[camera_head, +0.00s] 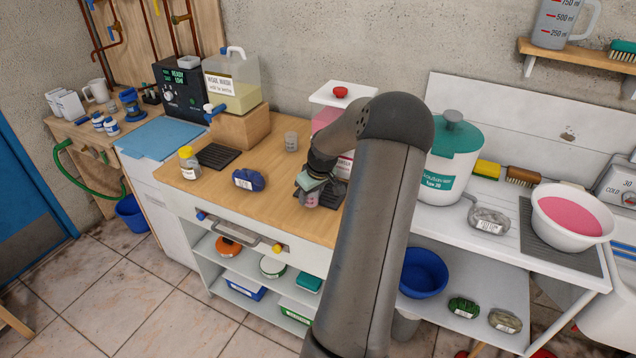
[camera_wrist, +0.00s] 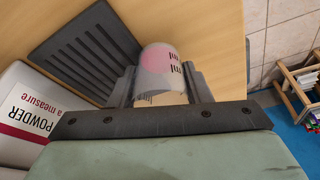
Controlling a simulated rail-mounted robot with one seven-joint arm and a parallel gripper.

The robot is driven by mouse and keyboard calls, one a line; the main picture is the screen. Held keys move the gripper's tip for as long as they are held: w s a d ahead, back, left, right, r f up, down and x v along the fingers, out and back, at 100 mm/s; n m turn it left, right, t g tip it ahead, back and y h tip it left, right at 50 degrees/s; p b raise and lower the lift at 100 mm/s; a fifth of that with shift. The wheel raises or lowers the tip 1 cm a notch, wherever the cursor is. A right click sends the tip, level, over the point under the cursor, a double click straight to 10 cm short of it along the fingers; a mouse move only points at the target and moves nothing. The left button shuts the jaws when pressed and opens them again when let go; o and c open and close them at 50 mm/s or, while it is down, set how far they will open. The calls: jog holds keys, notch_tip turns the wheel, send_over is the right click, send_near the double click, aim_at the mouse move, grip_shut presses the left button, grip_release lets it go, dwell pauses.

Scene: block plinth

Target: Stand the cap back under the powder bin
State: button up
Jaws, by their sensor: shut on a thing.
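The powder bin (camera_head: 330,95) stands at the back of the wooden bench, white-lidded with a red knob and pink contents. My arm hides much of its front. Its printed white front (camera_wrist: 30,120) shows at the left in the wrist view. My gripper (camera_head: 311,194) is shut on a small clear cap (camera_wrist: 160,72) with pink in it and dark marks on its side. The cap (camera_head: 311,201) is in front of the bin, by a dark ribbed mat (camera_wrist: 85,50). I cannot tell whether it touches the surface beneath.
A clear cup (camera_head: 291,141), a blue cloth-like lump (camera_head: 248,180) and a yellow-capped jar (camera_head: 188,161) stand left on the bench. A teal-lidded white tub (camera_head: 453,155) is right of my arm. Bare wood lies between the blue lump and my gripper.

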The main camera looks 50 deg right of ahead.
jog(key=d+p, duration=0.1)
jog(key=d, duration=0.1)
jog(key=w+d+p, duration=0.1)
jog(key=d, duration=0.1)
jog(key=shift+d, duration=0.2)
jog(key=shift+f, duration=0.1)
jog(key=shift+f, duration=0.1)
jog(key=shift+f+b, duration=0.15)
jog(key=shift+b, duration=0.15)
jog(key=o, duration=1)
jog(key=shift+o, duration=0.2)
